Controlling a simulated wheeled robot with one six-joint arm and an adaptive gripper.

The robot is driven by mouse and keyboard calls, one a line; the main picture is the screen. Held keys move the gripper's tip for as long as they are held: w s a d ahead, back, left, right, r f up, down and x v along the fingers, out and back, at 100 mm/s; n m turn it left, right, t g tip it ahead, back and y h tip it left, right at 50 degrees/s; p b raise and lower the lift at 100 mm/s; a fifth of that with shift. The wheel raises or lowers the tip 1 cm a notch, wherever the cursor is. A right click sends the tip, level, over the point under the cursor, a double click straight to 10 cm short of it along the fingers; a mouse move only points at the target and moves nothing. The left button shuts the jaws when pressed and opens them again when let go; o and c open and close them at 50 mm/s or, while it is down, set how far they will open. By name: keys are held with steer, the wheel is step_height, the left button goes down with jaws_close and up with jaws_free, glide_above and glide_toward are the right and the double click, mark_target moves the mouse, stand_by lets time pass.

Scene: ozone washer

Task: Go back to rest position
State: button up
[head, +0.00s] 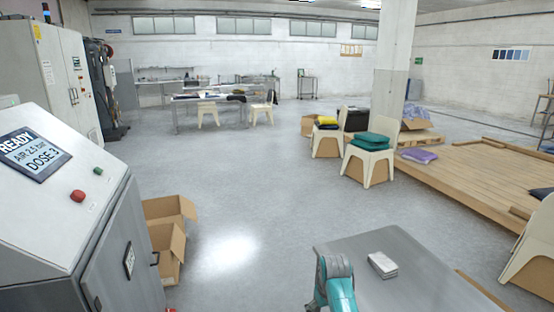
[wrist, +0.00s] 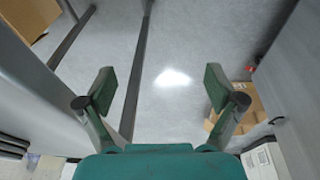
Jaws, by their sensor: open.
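My gripper (wrist: 160,88) shows in the wrist view with its two green fingers spread wide apart. Nothing is between them; only grey floor shows beyond. In the head view a teal part of my arm stands at the bottom, by the left edge of the grey metal table (head: 415,265). I cannot make out the fingers in that view. The washer console (head: 60,190) stands at the left.
A small white stack (head: 382,264) lies on the metal table. Open cardboard boxes (head: 168,236) sit beside the console. Chairs with folded cloth (head: 368,152) and a wooden platform (head: 470,180) are at the right. The middle floor is clear.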

steer(key=s+d+f+m+t, duration=0.15)
steer(key=s+f+t, duration=0.25)
steer(key=s+f, duration=1.5)
steer(key=s+d+r+t, duration=0.1)
steer(key=s+t, duration=0.1)
steer(key=s, duration=0.9)
steer(key=s+r+t, duration=0.2)
steer(key=s+r, duration=0.2)
steer(key=s, duration=0.7)
steer(key=s+r+t, duration=0.2)
steer(key=s+r, duration=0.7)
steer(key=r, duration=0.3)
steer(key=s+d+r+m+t, duration=0.1)
steer(key=s+r+t, duration=0.1)
steer(key=s+r, duration=0.8)
step_height(320, 180, up, 2)
steer(key=shift+s+d+r, duration=0.15)
steer(key=shift+s+r, duration=0.05)
steer(key=shift+m, duration=0.25)
